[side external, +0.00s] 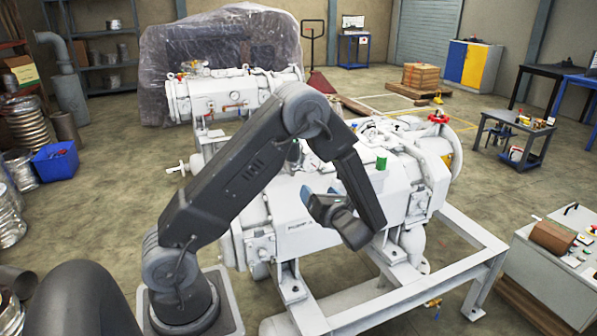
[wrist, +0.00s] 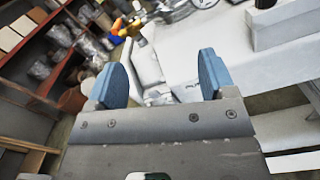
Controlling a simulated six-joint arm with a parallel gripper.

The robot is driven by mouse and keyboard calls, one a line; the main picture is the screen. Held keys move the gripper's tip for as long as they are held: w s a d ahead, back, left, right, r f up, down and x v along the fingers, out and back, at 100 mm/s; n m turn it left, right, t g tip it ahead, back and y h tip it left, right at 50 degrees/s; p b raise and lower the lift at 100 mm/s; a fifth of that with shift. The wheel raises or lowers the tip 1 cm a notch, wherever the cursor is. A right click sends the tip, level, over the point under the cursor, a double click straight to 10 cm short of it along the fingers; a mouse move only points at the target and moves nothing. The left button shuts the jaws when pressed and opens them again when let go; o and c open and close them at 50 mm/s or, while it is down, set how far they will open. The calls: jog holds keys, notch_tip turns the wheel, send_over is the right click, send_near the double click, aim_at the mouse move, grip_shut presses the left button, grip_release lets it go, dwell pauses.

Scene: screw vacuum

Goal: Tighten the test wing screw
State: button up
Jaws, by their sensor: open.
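My gripper (side external: 318,196) is in front of the white pump unit (side external: 275,205) in the side external view. In the wrist view its two blue fingers (wrist: 160,73) stand wide apart with nothing between them. Beyond them, white pump parts (wrist: 190,45) show. I cannot pick out the test wing screw for certain in either view; it may be too small or hidden behind my arm. A green cap (side external: 381,163) stands on top of the pump, right of my forearm.
A white frame (side external: 480,245) carries the pump. A red handwheel (side external: 438,116) sits at its back right. A control desk (side external: 555,262) stands at the right and a blue bin (side external: 56,161) at the left. Open floor lies left of the pump.

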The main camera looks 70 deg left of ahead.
aim_at(299, 171)
jog(key=shift+n, duration=0.3)
jog(key=a, duration=1.3)
jog(key=shift+a, duration=0.4)
jog(key=shift+c, duration=0.2)
